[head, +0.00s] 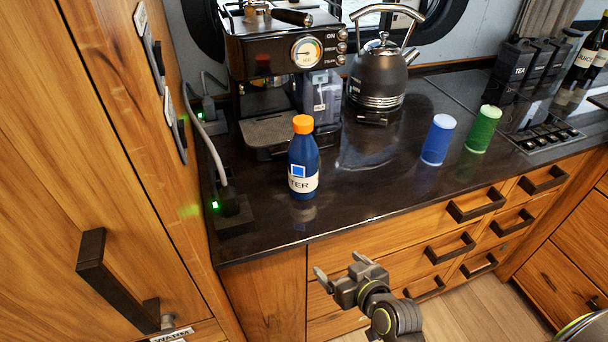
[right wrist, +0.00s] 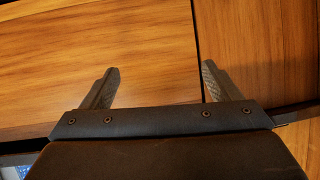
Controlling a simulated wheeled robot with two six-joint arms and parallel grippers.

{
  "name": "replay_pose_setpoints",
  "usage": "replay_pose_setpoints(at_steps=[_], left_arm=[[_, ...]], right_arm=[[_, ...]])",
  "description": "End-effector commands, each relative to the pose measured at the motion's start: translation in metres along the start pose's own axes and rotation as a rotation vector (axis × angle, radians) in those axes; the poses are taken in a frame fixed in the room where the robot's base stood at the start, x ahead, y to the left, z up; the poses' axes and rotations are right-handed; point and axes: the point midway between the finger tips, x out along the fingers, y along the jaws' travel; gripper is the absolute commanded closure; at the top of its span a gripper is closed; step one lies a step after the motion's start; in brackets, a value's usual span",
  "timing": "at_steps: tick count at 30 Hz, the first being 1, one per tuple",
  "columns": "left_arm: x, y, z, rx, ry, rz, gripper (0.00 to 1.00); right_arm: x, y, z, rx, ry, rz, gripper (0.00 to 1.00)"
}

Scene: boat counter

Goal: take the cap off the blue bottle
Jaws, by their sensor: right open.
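The blue bottle (head: 303,168) stands upright on the dark counter, with an orange cap (head: 303,124) on its top and a white label on its front. My right gripper (head: 338,272) is open and empty, in front of the counter and below its edge, to the lower right of the bottle. In the right wrist view its two fingers (right wrist: 157,88) are spread apart, with only wooden cabinet fronts beyond them. The bottle is not in the right wrist view. My left gripper is not in view.
A coffee machine (head: 285,65) stands behind the bottle, a kettle (head: 380,75) behind to the right. A blue cup (head: 438,140) and a green cup (head: 484,129) stand farther right. A socket block with a cable (head: 232,212) lies left. Counter (head: 365,188) right of the bottle is clear.

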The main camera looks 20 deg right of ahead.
Motion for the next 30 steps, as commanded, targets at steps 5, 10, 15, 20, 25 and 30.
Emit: replay_pose_setpoints(at_steps=[5,10,15,20,25,30], left_arm=[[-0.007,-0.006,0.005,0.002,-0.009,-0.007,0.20],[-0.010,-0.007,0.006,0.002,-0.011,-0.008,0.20],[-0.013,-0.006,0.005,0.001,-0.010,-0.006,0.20],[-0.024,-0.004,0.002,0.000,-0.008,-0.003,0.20],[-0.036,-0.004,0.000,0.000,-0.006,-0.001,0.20],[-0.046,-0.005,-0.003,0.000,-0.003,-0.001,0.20]], right_arm=[[-0.045,-0.012,-0.080,-0.041,0.154,-0.024,0.17],[-0.079,-0.024,-0.145,-0.065,0.345,-0.031,0.17],[-0.095,-0.028,-0.184,-0.074,0.472,-0.024,0.17],[-0.076,-0.030,-0.200,-0.076,0.482,-0.023,0.17],[-0.048,-0.030,-0.213,-0.076,0.480,-0.023,0.17],[-0.021,-0.031,-0.227,-0.076,0.479,-0.023,0.17]])
